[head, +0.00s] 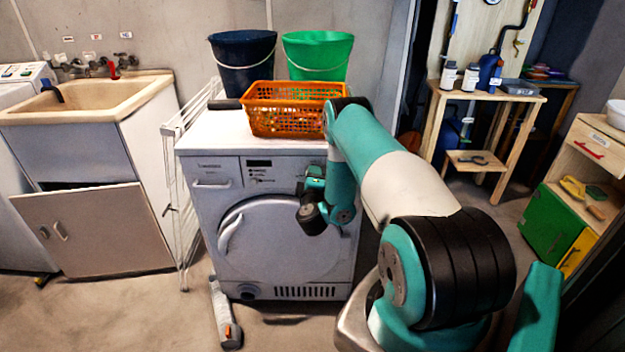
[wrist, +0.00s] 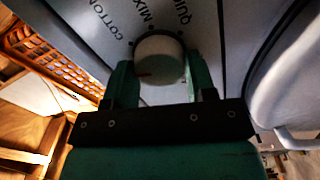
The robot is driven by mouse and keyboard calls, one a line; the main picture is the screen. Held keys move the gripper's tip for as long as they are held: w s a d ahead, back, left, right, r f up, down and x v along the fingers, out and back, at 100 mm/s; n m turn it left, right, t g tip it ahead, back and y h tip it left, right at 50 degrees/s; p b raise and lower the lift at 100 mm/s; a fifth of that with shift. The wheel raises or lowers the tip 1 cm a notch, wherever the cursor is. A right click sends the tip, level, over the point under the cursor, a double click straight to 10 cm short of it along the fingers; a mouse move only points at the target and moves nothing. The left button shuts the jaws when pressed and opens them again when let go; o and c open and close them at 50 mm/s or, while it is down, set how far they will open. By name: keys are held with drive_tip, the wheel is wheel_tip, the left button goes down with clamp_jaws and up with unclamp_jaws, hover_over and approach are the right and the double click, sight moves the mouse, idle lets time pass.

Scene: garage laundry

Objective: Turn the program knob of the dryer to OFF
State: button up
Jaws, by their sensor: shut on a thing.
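The white dryer (head: 195,225) stands in the middle of the head view, its front panel towards me. Its program knob is hidden behind my gripper (head: 312,184) there. In the wrist view the pale round knob (wrist: 159,62) sits between the two green fingers of my gripper (wrist: 160,78), which is shut on it. A small dark mark shows on the knob's lower left part. Printed words around the knob read COTTON, MIX and part of QUICK. An OFF label cannot be made out.
An orange basket (head: 285,94) stands on the dryer, with a dark blue bucket (head: 243,65) and a green bucket (head: 318,58) behind. A drying rack (head: 181,150) is left of the dryer. A white-and-orange object (head: 222,310) lies on the floor in front.

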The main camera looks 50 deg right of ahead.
drive_tip(key=shift+s+a+f+n, duration=0.1)
drive_tip(key=shift+f+n, duration=0.1)
drive_tip(key=shift+n, duration=1)
drive_tip(key=o, duration=0.9)
drive_tip(key=shift+r, duration=0.1)
drive_tip(key=p+v, duration=1.7)
drive_tip(key=p, duration=1)
drive_tip(key=shift+a, duration=0.2)
